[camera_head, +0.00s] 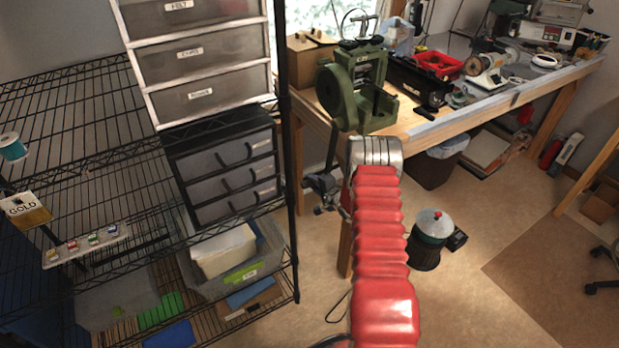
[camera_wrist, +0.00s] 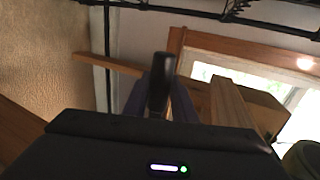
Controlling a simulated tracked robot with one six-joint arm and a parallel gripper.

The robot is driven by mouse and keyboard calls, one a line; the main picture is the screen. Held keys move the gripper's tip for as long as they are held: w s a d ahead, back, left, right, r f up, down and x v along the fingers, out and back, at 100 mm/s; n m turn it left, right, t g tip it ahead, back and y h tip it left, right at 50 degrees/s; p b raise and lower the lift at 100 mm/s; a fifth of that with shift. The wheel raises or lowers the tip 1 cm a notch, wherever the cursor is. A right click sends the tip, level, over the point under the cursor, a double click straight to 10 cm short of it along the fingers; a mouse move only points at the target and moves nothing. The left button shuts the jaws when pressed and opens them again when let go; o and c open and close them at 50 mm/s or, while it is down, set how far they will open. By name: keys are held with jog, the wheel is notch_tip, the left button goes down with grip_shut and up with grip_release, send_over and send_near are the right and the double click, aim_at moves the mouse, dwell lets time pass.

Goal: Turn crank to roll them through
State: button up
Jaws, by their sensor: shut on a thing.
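The green rolling mill (camera_head: 372,68) stands at the near left corner of the wooden workbench. Its dark crank arm (camera_head: 333,148) hangs down past the bench's edge. My gripper (camera_head: 322,186) is at the crank's lower end, below the bench top, and is shut on the crank handle. In the wrist view the dark handle (camera_wrist: 158,84) stands upright between my fingers. My red-sleeved arm covers part of the space below the mill. I cannot make out anything between the rollers. A green edge of what may be the mill shows at the wrist view's lower right.
A black wire shelf (camera_head: 291,230) with drawers stands close left of my gripper. The wooden bench (camera_head: 440,123) holds a red tray (camera_head: 437,65) and several tools. A bench leg (camera_head: 345,245) is just right of my gripper. A dark canister (camera_head: 428,240) stands on the floor.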

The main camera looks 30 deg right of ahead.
jog(key=shift+s+f, duration=0.3)
jog(key=shift+f, duration=0.05)
jog(key=shift+s, duration=0.35)
jog(key=s, duration=0.7)
jog(key=shift+s+a+r, duration=0.1)
jog(key=shift+s, duration=0.05)
jog(key=shift+s+a, duration=0.1)
jog(key=shift+s, duration=0.5)
jog(key=v, duration=0.8)
jog(key=shift+s+r, duration=0.2)
jog(key=shift+s, duration=0.05)
jog(key=shift+s, duration=0.1)
